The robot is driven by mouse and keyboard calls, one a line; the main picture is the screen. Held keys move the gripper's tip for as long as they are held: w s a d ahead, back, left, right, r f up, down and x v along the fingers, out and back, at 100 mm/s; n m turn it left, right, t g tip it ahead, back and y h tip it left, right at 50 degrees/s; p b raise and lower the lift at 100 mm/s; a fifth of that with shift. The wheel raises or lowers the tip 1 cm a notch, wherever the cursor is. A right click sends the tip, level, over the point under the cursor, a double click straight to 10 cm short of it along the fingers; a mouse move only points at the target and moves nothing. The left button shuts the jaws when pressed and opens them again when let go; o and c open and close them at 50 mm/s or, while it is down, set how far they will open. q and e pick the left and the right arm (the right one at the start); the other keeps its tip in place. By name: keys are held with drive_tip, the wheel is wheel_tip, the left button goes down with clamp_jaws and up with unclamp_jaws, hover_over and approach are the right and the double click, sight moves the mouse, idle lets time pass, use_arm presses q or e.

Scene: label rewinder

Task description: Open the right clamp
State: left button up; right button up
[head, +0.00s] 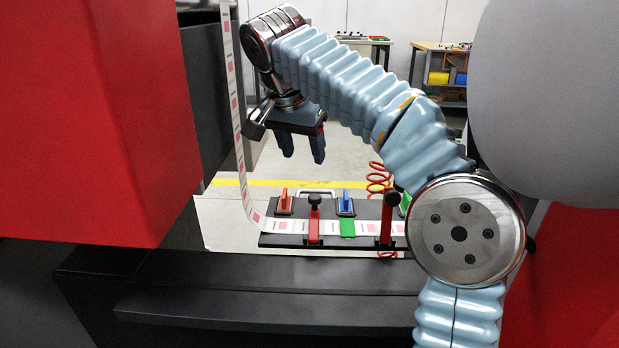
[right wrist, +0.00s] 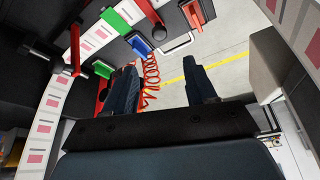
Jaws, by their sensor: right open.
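The right clamp (head: 386,224) is a red bar with a black knob, at the right part of a dark board in the head view. It also shows at the upper left of the right wrist view (right wrist: 75,48). Its bar appears to cross the label strip; I cannot tell whether it is locked. The left clamp (head: 314,228) is similar and stands to its left. My right gripper (head: 302,154) is open and empty, fingers pointing down, above and to the left of the right clamp, apart from it. The right wrist view shows both fingers (right wrist: 163,82) with nothing between them. My left gripper is out of view.
The label strip (head: 234,100) hangs down and runs along the board (head: 270,240). Orange-red (head: 284,204), blue (head: 346,206) and green handles stand along its far side, near a red coiled hose (head: 378,178). A red machine housing (head: 90,120) fills the left.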

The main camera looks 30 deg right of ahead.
sight(315, 197)
drive_tip(key=x, duration=1.3)
drive_tip(key=shift+s+f, duration=0.1)
drive_tip(key=shift+f, duration=0.2)
clamp_jaws()
